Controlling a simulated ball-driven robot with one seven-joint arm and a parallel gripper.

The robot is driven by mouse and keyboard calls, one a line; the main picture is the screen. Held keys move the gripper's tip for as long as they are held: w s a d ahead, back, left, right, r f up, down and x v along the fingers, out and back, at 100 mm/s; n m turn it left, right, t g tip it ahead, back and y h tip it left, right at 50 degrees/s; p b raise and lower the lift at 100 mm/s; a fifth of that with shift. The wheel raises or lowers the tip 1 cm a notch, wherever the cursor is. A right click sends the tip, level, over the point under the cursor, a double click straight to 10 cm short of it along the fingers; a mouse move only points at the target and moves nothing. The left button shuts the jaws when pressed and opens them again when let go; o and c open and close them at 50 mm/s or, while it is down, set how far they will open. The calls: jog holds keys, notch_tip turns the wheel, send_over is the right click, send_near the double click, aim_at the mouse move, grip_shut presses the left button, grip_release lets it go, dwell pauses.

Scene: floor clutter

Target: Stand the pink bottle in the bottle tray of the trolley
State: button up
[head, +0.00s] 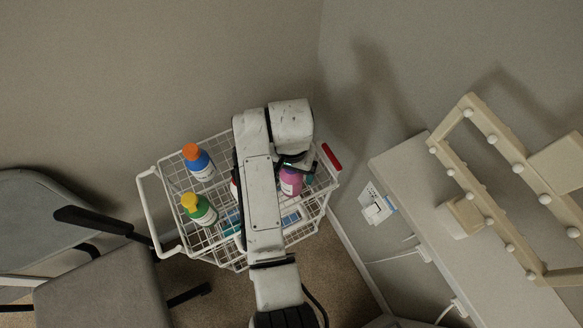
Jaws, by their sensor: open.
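The white wire trolley (158,209) stands in the corner. The pink bottle (291,182) with a white label is at the trolley's right side, partly covered by my arm. It looks close to upright, but its base and cap are hidden. My gripper (297,166) is open at the top of the pink bottle; whether the fingers touch it cannot be told. The bottle tray is not clearly visible. A blue bottle with an orange cap (199,165) and a green bottle with a yellow cap (200,210) stand on the trolley's left side.
A red-ended part (332,158) is at the trolley's right rim. Blue and white flat items (291,219) lie in the basket. A grey chair (105,290) stands at left. A pale bench (430,195) and a beige knobbed rack (478,187) are at right. Walls close the corner behind.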

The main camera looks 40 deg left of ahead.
notch_tip(320, 180, up, 11)
jog(key=shift+r+p, duration=0.15)
jog(key=shift+p, duration=0.15)
jog(key=shift+r+p, duration=0.5)
jog(key=shift+p, duration=0.05)
dwell(0.3)
